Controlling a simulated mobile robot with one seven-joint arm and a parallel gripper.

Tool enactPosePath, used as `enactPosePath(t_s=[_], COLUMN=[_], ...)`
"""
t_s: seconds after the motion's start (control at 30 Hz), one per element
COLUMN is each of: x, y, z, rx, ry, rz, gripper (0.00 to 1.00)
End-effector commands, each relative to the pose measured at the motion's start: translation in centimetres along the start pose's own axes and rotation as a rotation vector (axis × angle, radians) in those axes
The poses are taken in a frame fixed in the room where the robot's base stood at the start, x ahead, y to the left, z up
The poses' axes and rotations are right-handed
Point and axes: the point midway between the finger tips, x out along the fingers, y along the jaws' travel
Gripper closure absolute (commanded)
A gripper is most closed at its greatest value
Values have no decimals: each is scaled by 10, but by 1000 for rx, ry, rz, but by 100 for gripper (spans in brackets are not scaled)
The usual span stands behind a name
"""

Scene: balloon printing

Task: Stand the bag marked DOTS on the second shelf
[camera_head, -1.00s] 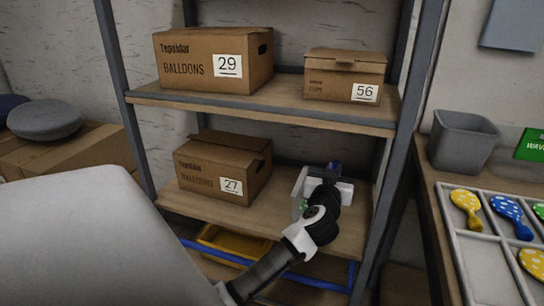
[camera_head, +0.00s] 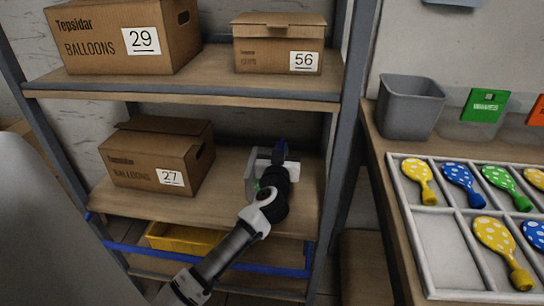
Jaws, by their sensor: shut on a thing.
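My gripper (camera_head: 278,163) is over the right part of the middle shelf (camera_head: 230,199), to the right of the box labelled 27. It is shut on a mostly hidden thing, with a dark blue piece (camera_head: 281,150) showing at its jaws. I cannot read DOTS on it. My wrist and arm cover much of it, so I cannot tell whether it touches the shelf board or whether it stands upright.
Box 27 (camera_head: 143,159) stands on the same shelf. Boxes 29 (camera_head: 95,43) and 56 (camera_head: 264,53) are on the shelf above. A yellow bin (camera_head: 183,238) sits below. To the right are a grey bin (camera_head: 408,107), green pack (camera_head: 483,104) and balloon tray (camera_head: 437,256).

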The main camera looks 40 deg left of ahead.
Motion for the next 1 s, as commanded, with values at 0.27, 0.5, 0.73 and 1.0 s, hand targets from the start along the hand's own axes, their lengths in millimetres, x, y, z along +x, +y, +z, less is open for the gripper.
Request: enactPosePath(t_s=[0.27, 0.5, 0.73, 1.0], x=[0, 0, 0, 0], y=[-1, 0, 0, 0], z=[35, 41, 43, 43], rx=[1, 1, 0, 1], ry=[-1, 1, 1, 1], rz=[-2, 0, 0, 0], gripper=[100, 100, 86, 68])
